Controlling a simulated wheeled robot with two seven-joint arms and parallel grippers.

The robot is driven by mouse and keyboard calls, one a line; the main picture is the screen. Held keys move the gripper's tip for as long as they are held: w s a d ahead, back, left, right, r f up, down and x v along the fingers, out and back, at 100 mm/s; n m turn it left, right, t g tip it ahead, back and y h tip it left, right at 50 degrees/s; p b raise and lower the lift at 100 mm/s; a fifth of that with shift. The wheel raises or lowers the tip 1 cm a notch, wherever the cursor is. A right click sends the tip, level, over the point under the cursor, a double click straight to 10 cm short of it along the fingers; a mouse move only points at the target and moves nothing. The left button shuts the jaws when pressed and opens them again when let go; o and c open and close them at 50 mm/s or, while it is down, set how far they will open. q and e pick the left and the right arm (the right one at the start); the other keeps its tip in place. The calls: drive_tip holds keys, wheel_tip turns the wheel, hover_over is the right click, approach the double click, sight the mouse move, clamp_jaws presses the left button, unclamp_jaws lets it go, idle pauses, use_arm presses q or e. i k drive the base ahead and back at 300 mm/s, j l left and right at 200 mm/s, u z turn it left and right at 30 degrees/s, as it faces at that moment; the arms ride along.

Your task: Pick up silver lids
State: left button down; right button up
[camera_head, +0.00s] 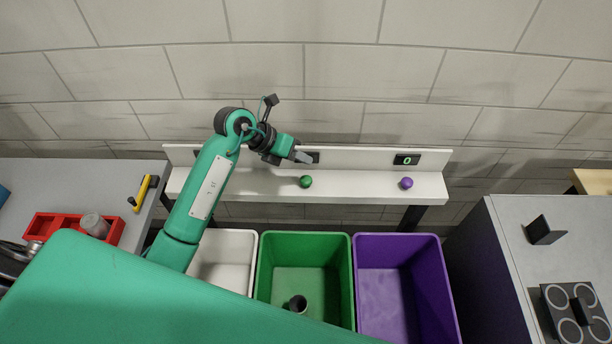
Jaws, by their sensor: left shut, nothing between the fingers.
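No silver lid can be made out for certain. A grey cylinder (95,225) stands in a red tray (72,222) on the left table, partly behind my teal arm. Grey metallic shapes (18,258) at the left edge are cut off and too unclear to name. My left gripper (304,157) is shut and empty, above the white shelf (350,184) and just above and left of a green ball (305,181). My right gripper is not in view.
Below the shelf are a white bin (225,262), a green bin (305,255) holding a dark cylinder (298,304), and an empty purple bin (395,290). A purple ball (406,183) and a display (407,159) are on the shelf unit. A grey table (510,240) stands right.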

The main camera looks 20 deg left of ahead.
sight(92, 223)
drive_tip(key=k+l, duration=0.2)
drive_tip(key=k, duration=0.3)
drive_tip(key=k+l, duration=0.25)
drive_tip(key=k, duration=0.2)
drive_tip(key=k+l, duration=0.2)
drive_tip(key=k, duration=0.3)
